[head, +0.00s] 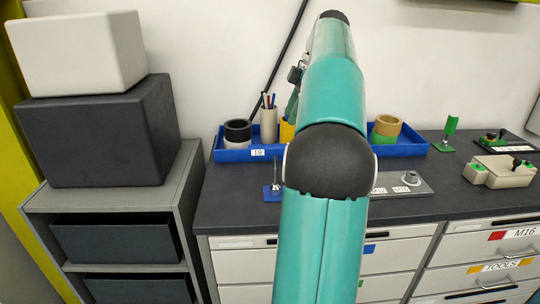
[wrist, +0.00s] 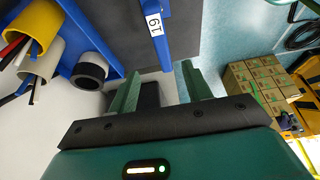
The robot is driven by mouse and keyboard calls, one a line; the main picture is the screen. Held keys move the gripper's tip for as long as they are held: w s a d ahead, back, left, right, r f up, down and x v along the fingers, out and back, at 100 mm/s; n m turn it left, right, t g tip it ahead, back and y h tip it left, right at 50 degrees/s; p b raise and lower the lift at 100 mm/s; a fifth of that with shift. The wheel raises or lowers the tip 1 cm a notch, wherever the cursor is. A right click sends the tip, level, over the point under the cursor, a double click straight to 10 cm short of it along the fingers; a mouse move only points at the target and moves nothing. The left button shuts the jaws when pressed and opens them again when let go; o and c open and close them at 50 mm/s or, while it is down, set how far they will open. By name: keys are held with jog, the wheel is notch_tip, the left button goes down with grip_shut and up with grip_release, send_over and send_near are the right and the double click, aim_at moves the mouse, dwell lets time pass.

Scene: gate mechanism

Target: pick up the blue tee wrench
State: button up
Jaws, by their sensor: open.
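In the head view, a small blue base (head: 271,193) with a thin dark upright post stands on the bench, just left of my arm. My gripper (wrist: 158,90) is open in the wrist view, its two green fingers apart with nothing held between them. My arm hides the middle of the tray and bench, and the fingers are not clear there.
The tray holds a black ring (head: 238,130), a pen cup (head: 268,126) and a tan roll (head: 388,125). A grey plate (head: 415,187) and a green stand (head: 446,135) are on the bench (head: 225,205). Cartons (wrist: 262,92) show right in the wrist view.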

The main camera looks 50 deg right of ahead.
aim_at(277, 145)
jog(key=x, duration=1.3)
jog(key=shift+s+a+f, duration=0.1)
jog(key=shift+a+f, duration=0.15)
jog(key=shift+f, duration=0.05)
grip_shut()
